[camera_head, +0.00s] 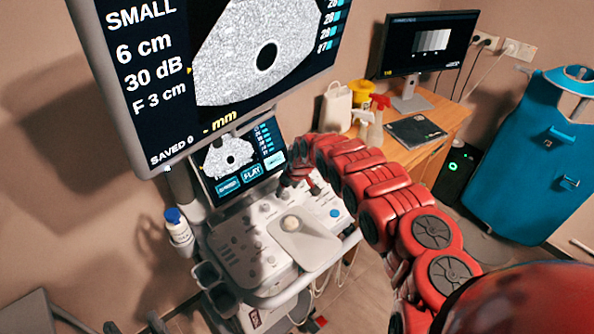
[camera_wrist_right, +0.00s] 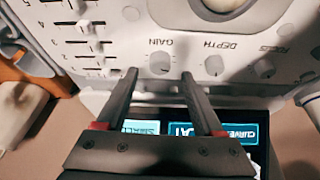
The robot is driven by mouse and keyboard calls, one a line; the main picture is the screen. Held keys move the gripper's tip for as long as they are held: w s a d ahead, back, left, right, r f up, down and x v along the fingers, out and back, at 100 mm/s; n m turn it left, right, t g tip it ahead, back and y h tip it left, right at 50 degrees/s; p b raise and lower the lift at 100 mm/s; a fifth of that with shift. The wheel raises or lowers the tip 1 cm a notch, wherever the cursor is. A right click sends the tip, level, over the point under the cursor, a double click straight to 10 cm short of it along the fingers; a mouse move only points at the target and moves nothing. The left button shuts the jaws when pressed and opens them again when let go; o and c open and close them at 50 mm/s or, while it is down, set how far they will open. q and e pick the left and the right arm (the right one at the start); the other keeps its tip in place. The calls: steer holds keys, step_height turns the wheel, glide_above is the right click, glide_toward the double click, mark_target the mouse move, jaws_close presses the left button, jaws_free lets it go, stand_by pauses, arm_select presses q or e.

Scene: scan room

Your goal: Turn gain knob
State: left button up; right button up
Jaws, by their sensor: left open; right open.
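The gain knob (camera_wrist_right: 160,62) is a small pale round knob on the white console, next to the upside-down label GAIN in the right wrist view. My right gripper (camera_wrist_right: 159,76) is open. Its two dark fingertips stand on either side of the gain knob, close to the panel; I cannot tell whether they touch it. In the head view my red right arm reaches over the ultrasound console (camera_head: 243,235), and the knob cannot be made out there. My left gripper (camera_head: 115,326) shows only partly at the bottom left edge, open and away from the console.
The depth knob (camera_wrist_right: 214,65) sits just right of the right finger, with another knob (camera_wrist_right: 265,68) beyond it. Sliders (camera_wrist_right: 92,45) lie to the left. A touch screen (camera_head: 240,165) and a large monitor (camera_head: 215,60) stand behind the console. A wooden desk (camera_head: 435,115) is at the back.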

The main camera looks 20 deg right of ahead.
steer(key=p+v, duration=0.8)
steer(key=v, duration=0.6)
steer(key=shift+r, duration=0.3)
steer(key=shift+s+d, duration=0.15)
